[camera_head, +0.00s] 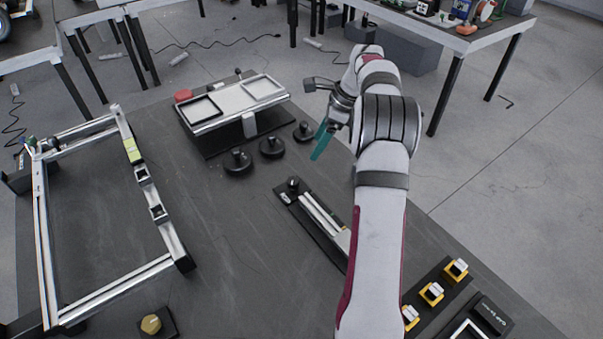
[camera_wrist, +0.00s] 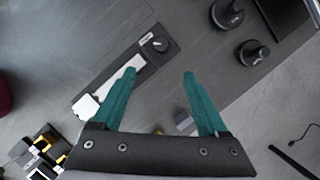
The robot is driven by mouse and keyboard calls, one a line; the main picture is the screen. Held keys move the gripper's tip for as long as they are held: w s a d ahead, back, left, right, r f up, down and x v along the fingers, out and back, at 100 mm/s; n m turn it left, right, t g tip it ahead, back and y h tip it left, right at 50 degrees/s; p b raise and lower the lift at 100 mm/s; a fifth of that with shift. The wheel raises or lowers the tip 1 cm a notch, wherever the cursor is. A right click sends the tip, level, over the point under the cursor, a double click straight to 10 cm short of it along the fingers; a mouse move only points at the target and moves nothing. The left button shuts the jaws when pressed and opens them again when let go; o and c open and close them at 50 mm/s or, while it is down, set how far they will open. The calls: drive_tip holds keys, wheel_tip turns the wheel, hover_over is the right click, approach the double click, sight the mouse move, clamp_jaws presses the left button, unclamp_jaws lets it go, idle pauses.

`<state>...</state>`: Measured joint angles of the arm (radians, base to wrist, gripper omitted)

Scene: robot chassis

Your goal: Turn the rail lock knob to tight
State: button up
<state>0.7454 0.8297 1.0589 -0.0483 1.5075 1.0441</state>
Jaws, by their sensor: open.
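A small black knob (camera_head: 293,184) sits at the far end of a dark base plate with a silver rail (camera_head: 322,214), right of the table's middle. I take it as the rail lock knob. The knob also shows in the wrist view (camera_wrist: 160,44), beyond the fingertips, with a small pale label (camera_wrist: 147,37) beside it, too small to read. My gripper (camera_head: 321,141) is above the table, beyond the knob in the head view. Its teal fingers (camera_wrist: 159,72) are spread apart, empty and clear of the knob. My arm hides part of the rail's near end.
Several black round knobs, one of them here (camera_head: 272,147), stand beyond the rail, before a tray fixture (camera_head: 236,100). An aluminium frame (camera_head: 108,296) stands at the left. Yellow-based blocks (camera_head: 431,292) are at the near right. The dark table between frame and rail is clear.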

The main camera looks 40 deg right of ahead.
sight(293, 180)
drive_tip(key=x, duration=1.5)
drive_tip(key=shift+w+a+f, duration=0.15)
drive_tip(key=shift+w+a, duration=0.1)
drive_tip(key=shift+w, duration=0.1)
clamp_jaws()
drive_tip(key=m+t, duration=0.1)
drive_tip(key=m, duration=0.2)
drive_tip(key=shift+a+h, duration=0.1)
drive_tip(key=shift+h, duration=0.3)
unclamp_jaws()
drive_tip(key=v, duration=1.6)
